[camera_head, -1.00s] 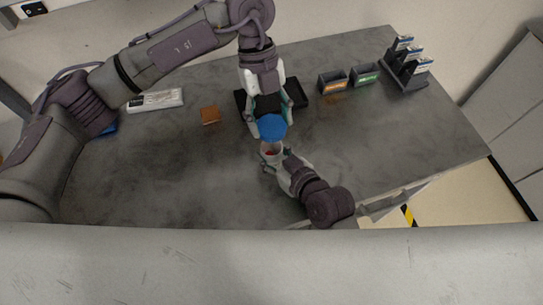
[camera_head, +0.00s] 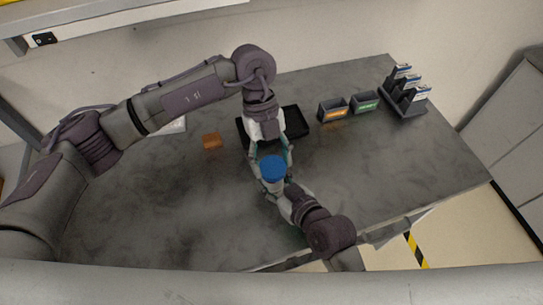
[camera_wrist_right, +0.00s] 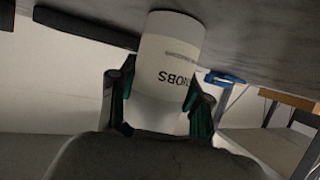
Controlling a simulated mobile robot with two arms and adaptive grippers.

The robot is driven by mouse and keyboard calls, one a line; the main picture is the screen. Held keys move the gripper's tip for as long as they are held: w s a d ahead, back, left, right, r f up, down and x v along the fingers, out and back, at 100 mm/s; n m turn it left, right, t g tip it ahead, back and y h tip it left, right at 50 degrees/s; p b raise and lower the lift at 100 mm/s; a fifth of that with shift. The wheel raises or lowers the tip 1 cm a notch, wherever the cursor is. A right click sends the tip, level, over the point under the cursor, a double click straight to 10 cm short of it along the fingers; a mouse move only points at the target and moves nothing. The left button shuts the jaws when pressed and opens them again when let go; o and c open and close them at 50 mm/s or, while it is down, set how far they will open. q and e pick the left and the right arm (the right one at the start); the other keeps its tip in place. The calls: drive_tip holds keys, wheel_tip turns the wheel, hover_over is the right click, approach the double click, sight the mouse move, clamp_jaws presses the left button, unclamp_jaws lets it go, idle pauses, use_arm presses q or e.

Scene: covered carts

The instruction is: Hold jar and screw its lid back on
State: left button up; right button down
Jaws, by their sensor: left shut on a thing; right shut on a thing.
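The blue lid (camera_head: 272,167) sits at the top of the white jar in the head view, roughly level; whether its thread is engaged cannot be seen. My left gripper (camera_head: 273,160) reaches down from behind, its fingers closed around the lid's sides. The white jar (camera_wrist_right: 172,50) fills the middle of the right wrist view, with dark printed lettering that appears upside down there. My right gripper (camera_wrist_right: 161,88) is shut on the jar, one finger on each side. It comes from the front right in the head view (camera_head: 275,188), below the lid. The lid does not show in the wrist view.
A black tray (camera_head: 297,123) lies behind the jar. An orange-brown block (camera_head: 212,140) is to its left. Two small dark bins (camera_head: 333,109) (camera_head: 366,102) and a dark rack (camera_head: 408,98) stand at the back right. The grey table (camera_head: 390,160) is clear at the right.

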use_arm(q)
drive_tip(key=shift+f, duration=0.9)
drive_tip(key=shift+f, duration=0.6)
idle(0.3)
